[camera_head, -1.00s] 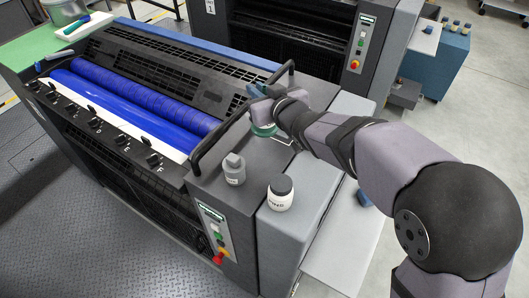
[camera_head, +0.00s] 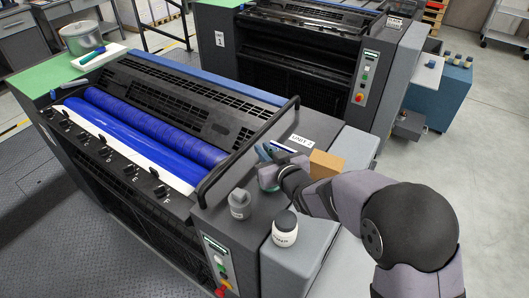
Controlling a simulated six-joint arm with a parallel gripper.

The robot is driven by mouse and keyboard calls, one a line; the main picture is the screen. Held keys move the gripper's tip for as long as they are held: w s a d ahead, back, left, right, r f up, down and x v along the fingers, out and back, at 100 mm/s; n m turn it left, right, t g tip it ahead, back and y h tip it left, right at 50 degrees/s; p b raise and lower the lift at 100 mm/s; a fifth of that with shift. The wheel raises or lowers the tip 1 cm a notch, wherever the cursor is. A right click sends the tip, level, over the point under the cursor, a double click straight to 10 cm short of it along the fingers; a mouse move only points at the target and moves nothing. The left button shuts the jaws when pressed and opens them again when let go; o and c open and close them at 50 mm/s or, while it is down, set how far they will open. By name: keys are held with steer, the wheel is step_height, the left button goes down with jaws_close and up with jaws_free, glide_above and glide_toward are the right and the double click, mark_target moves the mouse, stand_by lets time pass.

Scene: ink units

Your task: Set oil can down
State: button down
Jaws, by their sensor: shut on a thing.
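My gripper (camera_head: 266,156) is over the dark end deck of the near press, between the black rail and the cardboard box. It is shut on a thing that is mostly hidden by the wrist. A green, rounded part (camera_head: 267,182) shows just below the jaws; it looks like the oil can, but its full shape is hidden. I cannot tell whether its base touches the deck. A grey bottle (camera_head: 239,206) and a white jar with a dark lid (camera_head: 285,230) stand upright in front of the gripper, apart from it.
The black rail (camera_head: 245,152) runs left of my gripper, beside the blue rollers (camera_head: 160,125). A cardboard box (camera_head: 326,164) stands close on the right. A "UNIT 2" sign (camera_head: 301,142) is behind. Buttons (camera_head: 217,262) are on the front panel.

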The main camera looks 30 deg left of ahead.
steer(key=shift+f, duration=0.7)
steer(key=shift+f, duration=0.15)
steer(key=c, duration=1.8)
jaws_free()
steer(key=shift+o, duration=0.2)
steer(key=b+v, duration=0.4)
steer(key=v, duration=0.8)
steer(key=shift+b, duration=0.3)
